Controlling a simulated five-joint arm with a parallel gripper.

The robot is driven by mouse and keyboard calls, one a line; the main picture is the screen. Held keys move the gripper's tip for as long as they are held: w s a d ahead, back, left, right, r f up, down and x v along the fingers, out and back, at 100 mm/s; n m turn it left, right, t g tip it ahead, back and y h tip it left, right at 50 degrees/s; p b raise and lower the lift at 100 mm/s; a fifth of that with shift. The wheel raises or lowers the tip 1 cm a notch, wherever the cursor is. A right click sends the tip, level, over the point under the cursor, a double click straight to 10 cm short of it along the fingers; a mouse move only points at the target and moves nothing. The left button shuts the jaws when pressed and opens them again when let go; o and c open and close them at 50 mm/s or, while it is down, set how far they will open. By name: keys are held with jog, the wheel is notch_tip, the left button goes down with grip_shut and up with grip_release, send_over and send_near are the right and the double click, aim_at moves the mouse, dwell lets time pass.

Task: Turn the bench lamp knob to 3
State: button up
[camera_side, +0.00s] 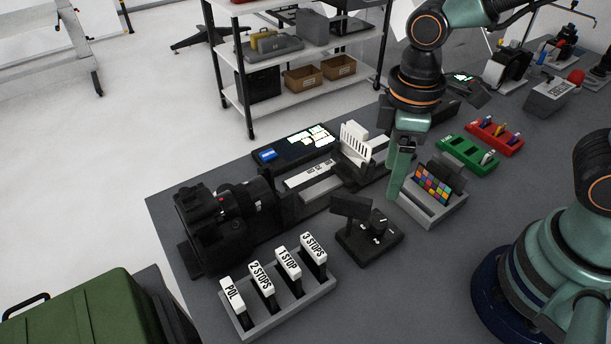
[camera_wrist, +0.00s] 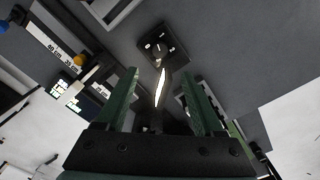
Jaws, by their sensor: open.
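The bench lamp (camera_side: 350,207) is a small black unit with a tilted dark head on a flat base. Its round black knob (camera_side: 378,224) stands on the base, right of the head. The knob (camera_wrist: 159,48) also shows in the wrist view, beyond the fingertips, with small white marks around it. The marks and the setting are too small to read. A bright lit strip of the lamp head (camera_wrist: 160,88) shows between my fingers. My gripper (camera_side: 396,192) is open and empty, behind and above the lamp; it also shows in the wrist view (camera_wrist: 160,72).
A grey rack of labelled filters (camera_side: 285,312) stands in front left of the lamp, with a black camera (camera_side: 215,235) behind it. A colour chart (camera_side: 433,185) in a grey holder is right of my gripper. Green (camera_side: 467,158) and red trays lie farther back. Bare bench lies right of the lamp.

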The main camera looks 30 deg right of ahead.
aim_at(379, 221)
notch_tip(379, 221, down, 12)
jog(key=shift+f, duration=0.1)
dwell(0.5)
grip_shut()
